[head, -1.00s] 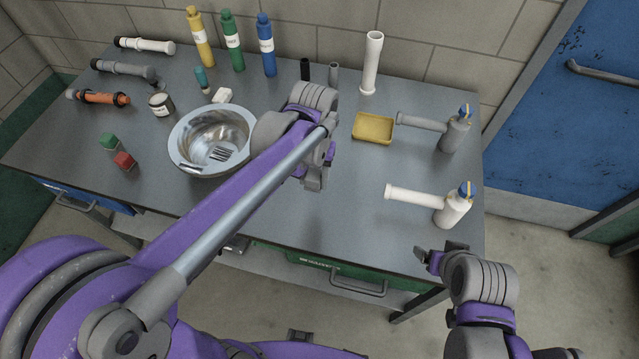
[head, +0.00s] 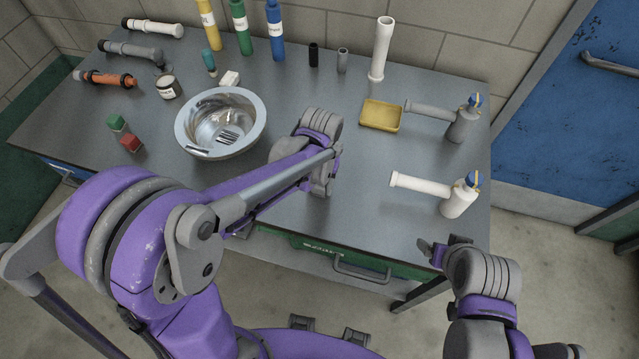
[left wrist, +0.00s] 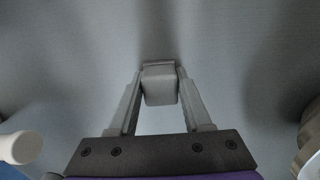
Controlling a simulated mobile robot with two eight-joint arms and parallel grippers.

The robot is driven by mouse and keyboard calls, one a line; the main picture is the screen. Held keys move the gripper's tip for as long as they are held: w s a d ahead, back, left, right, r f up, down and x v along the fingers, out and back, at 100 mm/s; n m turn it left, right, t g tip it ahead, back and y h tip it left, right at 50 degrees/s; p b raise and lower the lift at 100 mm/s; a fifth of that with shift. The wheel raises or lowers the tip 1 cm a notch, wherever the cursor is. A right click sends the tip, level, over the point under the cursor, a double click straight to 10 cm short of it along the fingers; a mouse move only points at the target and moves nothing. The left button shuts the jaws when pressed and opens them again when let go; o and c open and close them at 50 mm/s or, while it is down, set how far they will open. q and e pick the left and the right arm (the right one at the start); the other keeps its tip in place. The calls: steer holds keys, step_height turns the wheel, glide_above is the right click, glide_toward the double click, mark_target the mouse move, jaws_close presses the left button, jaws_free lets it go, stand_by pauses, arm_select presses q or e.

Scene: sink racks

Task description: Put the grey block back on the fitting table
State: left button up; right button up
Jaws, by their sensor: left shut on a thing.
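The grey block (left wrist: 159,87) is between the fingertips of my left gripper (left wrist: 159,76) in the left wrist view. The gripper is shut on it, above a plain grey surface; the height is unclear. In the head view my left gripper (head: 320,187) is over the front middle of the grey fitting table (head: 350,215), right of the metal bowl. Its wrist hides the fingers and the block there. My right gripper (head: 442,249) is off the table's front right corner; its jaw opening is not clear.
The metal bowl (head: 220,122) is left of the gripper. A yellow tray (head: 381,116), a grey pipe fitting (head: 463,125) and a white one (head: 459,197) are on the right. A tall white tube (head: 381,50) stands behind. The tabletop between gripper and white fitting is clear.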

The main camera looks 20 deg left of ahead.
arm_select(q)
steer(key=shift+f, duration=0.15)
steer(key=o, duration=0.7)
steer(key=shift+f, duration=0.1)
steer(key=o, duration=0.5)
arm_select(e)
steer(key=shift+f, duration=0.15)
arm_select(q)
steer(key=shift+r, duration=0.3)
step_height(320, 180, up, 12)
steer(key=p, duration=0.1)
steer(key=s+a+f+t, duration=0.1)
steer(key=s+a+t, duration=0.1)
steer(key=s, duration=0.1)
steer(key=s+a+f+t, duration=0.1)
steer(key=s+a+t, duration=0.1)
steer(key=s, duration=0.2)
steer(key=s+a+f+t, duration=0.1)
steer(key=s+a+t, duration=0.1)
steer(key=s, duration=0.2)
steer(key=shift+s+a, duration=0.2)
steer(key=shift+a, duration=0.15)
arm_select(e)
steer(key=shift+w+r, duration=0.2)
steer(key=shift+r, duration=0.3)
steer(key=shift+w+r, duration=0.2)
steer(key=shift+r, duration=0.25)
